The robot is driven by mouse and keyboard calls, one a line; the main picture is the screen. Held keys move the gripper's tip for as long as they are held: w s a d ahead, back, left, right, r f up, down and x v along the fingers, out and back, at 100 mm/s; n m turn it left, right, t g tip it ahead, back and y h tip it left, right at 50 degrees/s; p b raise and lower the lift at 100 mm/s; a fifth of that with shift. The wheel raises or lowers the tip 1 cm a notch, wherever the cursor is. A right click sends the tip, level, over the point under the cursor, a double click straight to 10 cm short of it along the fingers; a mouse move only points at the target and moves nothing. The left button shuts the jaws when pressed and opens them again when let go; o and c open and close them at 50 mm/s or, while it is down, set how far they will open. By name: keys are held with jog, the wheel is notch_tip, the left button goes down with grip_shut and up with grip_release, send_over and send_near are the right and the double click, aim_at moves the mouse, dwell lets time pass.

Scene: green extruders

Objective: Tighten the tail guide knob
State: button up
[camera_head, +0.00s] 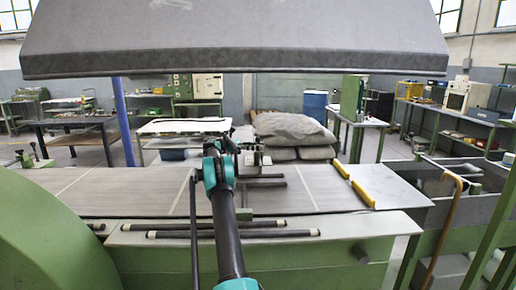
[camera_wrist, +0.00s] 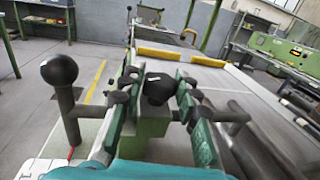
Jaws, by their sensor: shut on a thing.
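The tail guide knob, a dark rounded knob (camera_wrist: 158,88) with a small light mark, sits in the middle of the wrist view above a green block. My gripper (camera_wrist: 157,98) is shut on it, with one green-and-black finger on each side. In the head view, my gripper (camera_head: 222,146) is out over the far side of the machine table. My arm and gripper hide the knob there.
A black ball-topped lever (camera_wrist: 60,72) stands close to the left of my gripper. Dark rods lie on the grey table (camera_head: 140,190). Yellow blocks (camera_head: 362,193) are at its right. A large grey hood (camera_head: 235,45) hangs above. Filled sacks (camera_head: 292,130) are behind.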

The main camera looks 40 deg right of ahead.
jog(key=shift+m+g+y, duration=0.5)
jog(key=shift+g, duration=0.1)
jog(key=o, duration=1.2)
jog(key=shift+c, duration=0.2)
jog(key=shift+n+t+h, duration=0.4)
jog(key=shift+t, duration=0.1)
